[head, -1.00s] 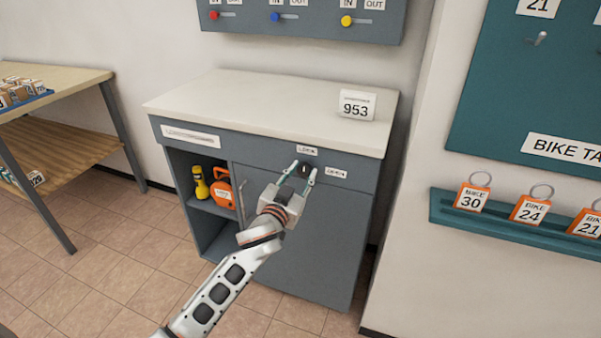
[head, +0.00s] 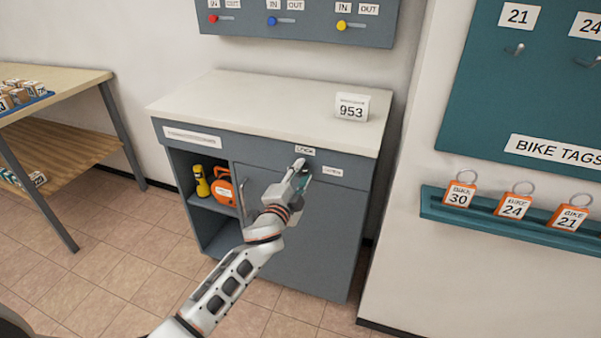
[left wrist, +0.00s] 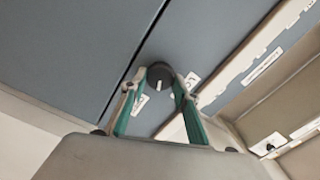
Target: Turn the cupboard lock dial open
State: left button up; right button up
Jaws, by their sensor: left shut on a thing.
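The grey cupboard (head: 310,225) stands against the wall with its door closed. Its round black lock dial (left wrist: 160,76) shows between my fingertips in the left wrist view, with a short slanted white mark on its face. My left gripper (head: 300,172) is shut on the dial, one finger on each side; its wrist is turned. In the head view the gripper hides the dial. The LOCK label (head: 305,151) is above it and the OPEN label (head: 332,171) to its right. I cannot tell which label the mark faces. My right gripper is not in view.
The cupboard's white top (head: 270,105) bears a 953 sign (head: 351,107). An open shelf holds a yellow bottle (head: 202,182) and an orange container (head: 222,187). A bike tag ledge (head: 480,217) is at right, a wooden table (head: 50,90) at left.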

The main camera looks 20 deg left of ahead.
pick_arm(q)
jog(key=shift+m, duration=0.8)
jog(key=shift+m+p, duration=0.3)
jog(key=shift+m, duration=1.1)
jog(key=shift+f, duration=0.1)
jog(key=o, duration=1.1)
jog(key=shift+s, duration=0.15)
